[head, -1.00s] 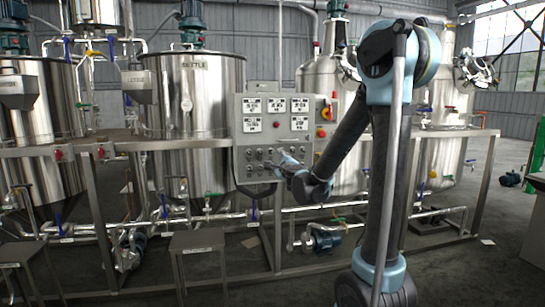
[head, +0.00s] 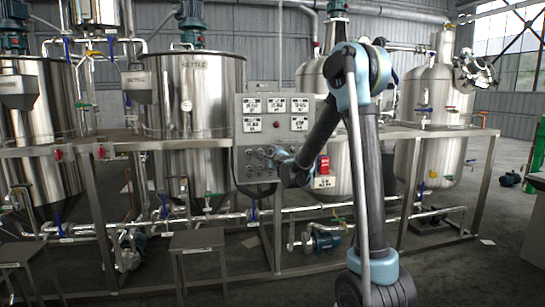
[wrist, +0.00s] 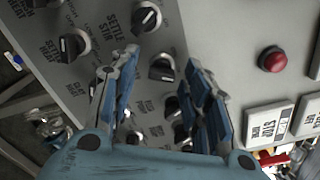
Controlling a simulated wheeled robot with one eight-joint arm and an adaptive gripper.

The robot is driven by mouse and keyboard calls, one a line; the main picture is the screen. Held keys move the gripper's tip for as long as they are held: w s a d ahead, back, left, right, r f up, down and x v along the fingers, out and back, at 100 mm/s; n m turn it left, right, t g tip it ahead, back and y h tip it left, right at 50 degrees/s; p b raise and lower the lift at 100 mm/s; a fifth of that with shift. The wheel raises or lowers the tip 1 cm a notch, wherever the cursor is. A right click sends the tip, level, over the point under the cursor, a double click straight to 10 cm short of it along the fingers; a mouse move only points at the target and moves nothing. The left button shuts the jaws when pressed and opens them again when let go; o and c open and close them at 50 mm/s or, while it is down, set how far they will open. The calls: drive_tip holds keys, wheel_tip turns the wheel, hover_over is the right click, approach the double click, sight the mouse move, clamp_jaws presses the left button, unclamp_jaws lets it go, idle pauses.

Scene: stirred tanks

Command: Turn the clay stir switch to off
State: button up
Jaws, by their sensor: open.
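The grey control panel (head: 277,103) stands in front of the tanks, with rows of small black rotary switches on its lower half. My gripper (head: 279,156) is at these switches, its tips partly hidden by my arm. In the wrist view my gripper (wrist: 160,62) is open, with a finger on either side of one black switch (wrist: 162,67). Contact with it cannot be told. More switches lie beyond and between the fingers. One label reads "settle stir" and another seems to read "clay heat". Which switch is clay stir cannot be made out.
A red button (wrist: 272,59) and white label plates (wrist: 268,125) are on the panel beside the switches. A steel frame rail (head: 180,143) runs along the tanks. A small metal stand (head: 197,240) is left of my arm. Open floor lies at right.

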drive_tip(key=shift+w, duration=0.15)
clamp_jaws()
drive_tip(key=shift+n, duration=0.4)
drive_tip(key=n, duration=0.5)
drive_tip(key=shift+n, duration=0.3)
drive_tip(key=n, duration=0.5)
drive_tip(key=shift+n, duration=0.4)
